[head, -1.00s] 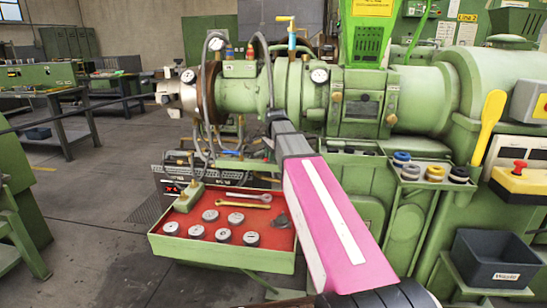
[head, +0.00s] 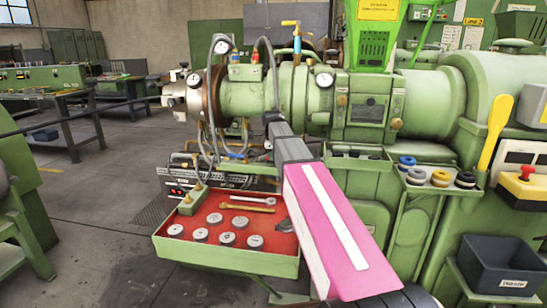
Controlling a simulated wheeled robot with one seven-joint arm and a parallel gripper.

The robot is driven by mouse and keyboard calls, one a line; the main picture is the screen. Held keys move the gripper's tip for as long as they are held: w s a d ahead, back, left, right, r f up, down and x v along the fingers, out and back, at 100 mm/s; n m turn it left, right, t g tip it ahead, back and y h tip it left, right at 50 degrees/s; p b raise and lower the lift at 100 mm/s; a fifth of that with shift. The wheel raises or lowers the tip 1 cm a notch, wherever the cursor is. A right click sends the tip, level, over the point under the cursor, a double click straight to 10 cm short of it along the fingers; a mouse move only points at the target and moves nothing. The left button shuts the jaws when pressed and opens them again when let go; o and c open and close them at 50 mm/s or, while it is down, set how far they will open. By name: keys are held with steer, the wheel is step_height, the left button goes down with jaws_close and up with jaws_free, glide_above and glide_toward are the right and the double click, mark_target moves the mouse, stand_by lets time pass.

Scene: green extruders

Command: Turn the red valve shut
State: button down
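No thing in view is clearly the red valve. A small red-topped fitting (head: 256,59) stands on the green extruder barrel (head: 250,97), beside a blue-topped one (head: 235,57). It is too small to tell whether it is a valve. A tap with a yellow handle (head: 291,23) and a blue stem stands on top of the barrel. My arm reaches forward from the bottom, and its dark far end, my gripper (head: 273,118), shows small in front of the barrel. I cannot tell whether its fingers are open or shut or touch anything.
A green tray (head: 225,258) with a red lining holds round gauges and wrenches, left of my arm. A red knob on a yellow box (head: 522,188), a yellow scoop (head: 497,130) and a dark bin (head: 498,262) are at the right.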

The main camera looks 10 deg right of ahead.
stand_by(0.3)
steer(key=c, duration=1.1)
jaws_free()
steer(key=r, duration=0.3)
steer(key=s+r, duration=0.1)
steer(key=r, duration=0.3)
steer(key=s+r, duration=0.1)
steer(key=r, duration=0.2)
steer(key=shift+a+r, duration=0.3)
